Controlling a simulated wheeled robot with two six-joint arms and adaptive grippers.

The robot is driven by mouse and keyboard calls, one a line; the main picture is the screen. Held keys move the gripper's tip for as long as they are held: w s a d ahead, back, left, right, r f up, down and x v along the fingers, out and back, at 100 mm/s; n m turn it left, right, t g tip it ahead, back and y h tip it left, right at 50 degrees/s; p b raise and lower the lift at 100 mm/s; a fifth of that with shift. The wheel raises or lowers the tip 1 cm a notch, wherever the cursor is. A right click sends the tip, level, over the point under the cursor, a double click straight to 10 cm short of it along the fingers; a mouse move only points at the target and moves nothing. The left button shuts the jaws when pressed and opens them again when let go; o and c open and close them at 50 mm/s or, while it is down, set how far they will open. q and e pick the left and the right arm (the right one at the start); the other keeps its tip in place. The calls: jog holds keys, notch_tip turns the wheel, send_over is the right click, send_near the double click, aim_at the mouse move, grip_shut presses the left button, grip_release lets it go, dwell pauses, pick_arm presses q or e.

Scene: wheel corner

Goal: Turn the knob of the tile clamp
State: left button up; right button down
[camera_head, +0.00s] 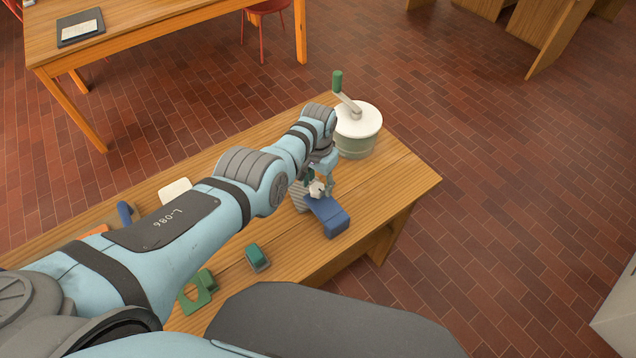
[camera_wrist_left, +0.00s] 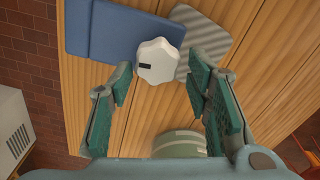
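The tile clamp (camera_head: 329,219) is a blue block near the right end of the wooden bench. It also shows at the top of the left wrist view (camera_wrist_left: 107,35). Its knob (camera_wrist_left: 155,60) is white and lobed, with a small dark mark; it also shows in the head view (camera_head: 317,189). A grey striped tile (camera_wrist_left: 207,40) lies beside the knob, partly behind it. My left gripper (camera_wrist_left: 160,77) is open, its green-padded fingertips to either side of the knob's lower part, with visible gaps. Contact is not visible. My right gripper is not in view.
A pale green tub (camera_head: 356,143) with a white lid and crank stands just beyond my left wrist. A green block (camera_head: 258,258) and a green holed piece (camera_head: 197,292) lie nearer. A white pad (camera_head: 175,191) lies behind my arm. The bench's right end is bare.

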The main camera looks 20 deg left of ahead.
pick_arm(q)
jog(key=shift+o, duration=0.2)
jog(key=shift+s+f, duration=0.1)
jog(key=shift+s, duration=0.1)
notch_tip(320, 180, up, 12)
dwell(0.3)
dwell(0.4)
